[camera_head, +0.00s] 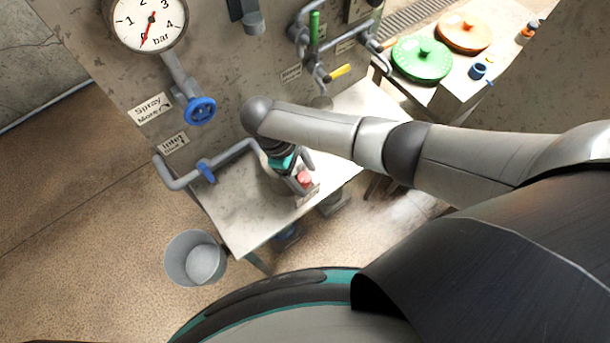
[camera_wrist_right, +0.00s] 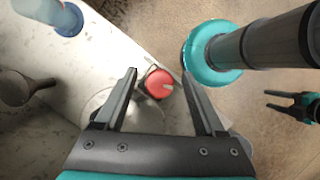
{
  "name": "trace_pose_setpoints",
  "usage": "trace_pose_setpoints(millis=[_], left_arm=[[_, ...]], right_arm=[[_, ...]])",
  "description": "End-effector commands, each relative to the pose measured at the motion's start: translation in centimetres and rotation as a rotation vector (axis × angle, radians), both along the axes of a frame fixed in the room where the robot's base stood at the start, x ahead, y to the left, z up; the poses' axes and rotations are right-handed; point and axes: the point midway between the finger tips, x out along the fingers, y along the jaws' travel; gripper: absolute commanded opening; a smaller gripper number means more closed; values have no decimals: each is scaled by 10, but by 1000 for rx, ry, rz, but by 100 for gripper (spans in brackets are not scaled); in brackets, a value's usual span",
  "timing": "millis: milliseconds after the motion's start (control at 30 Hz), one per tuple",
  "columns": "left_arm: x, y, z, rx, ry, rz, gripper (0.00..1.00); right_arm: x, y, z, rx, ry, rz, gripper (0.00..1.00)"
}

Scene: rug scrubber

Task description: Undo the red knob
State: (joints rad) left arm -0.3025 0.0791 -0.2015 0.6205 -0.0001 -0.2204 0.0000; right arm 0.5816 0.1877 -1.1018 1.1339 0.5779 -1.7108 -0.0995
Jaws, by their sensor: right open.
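The red knob (camera_head: 304,179) sits at the front of a small fixture on the pale table. In the right wrist view the red knob (camera_wrist_right: 159,83) has a pale mark on its face and lies between the fingertips. My right gripper (camera_wrist_right: 161,74) is open, with a finger on each side of the knob and visible gaps. In the head view my right gripper (camera_head: 299,172) points down at the knob, partly hidden by its own wrist. My left gripper (camera_wrist_right: 270,100) shows small at the right of the wrist view, its fingers apart and empty.
The pale table (camera_head: 235,210) stands against a panel with a gauge (camera_head: 148,20), a blue valve wheel (camera_head: 201,110) and pipes (camera_head: 180,183). A grey bucket (camera_head: 194,258) stands on the floor. Green (camera_head: 421,59) and orange (camera_head: 464,33) lids lie on a side table.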

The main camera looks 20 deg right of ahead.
Motion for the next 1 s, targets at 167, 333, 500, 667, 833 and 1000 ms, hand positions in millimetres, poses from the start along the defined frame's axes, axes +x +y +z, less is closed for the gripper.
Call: trace_pose_setpoints(millis=[167, 333, 500, 667, 833, 1000], left_arm=[[1, 1, -1, 1, 0, 0, 51], [1, 1, -1, 2, -1, 1, 51], [2, 1, -1, 1, -2, 1, 51], [2, 1, -1, 1, -2, 1, 51], [2, 1, -1, 2, -3, 2, 51], [2, 1, -1, 2, -3, 2, 51]], right_arm=[[-1, -2, -5, -1, -1, 0, 72], [-1, -2, -5, -1, -1, 0, 72], [-1, -2, -5, 0, 0, 0, 56], [-1, -2, -5, 0, 0, 0, 38], [-1, -2, -5, -1, -1, 0, 19], [-1, -1, -5, -1, -1, 0, 0]])
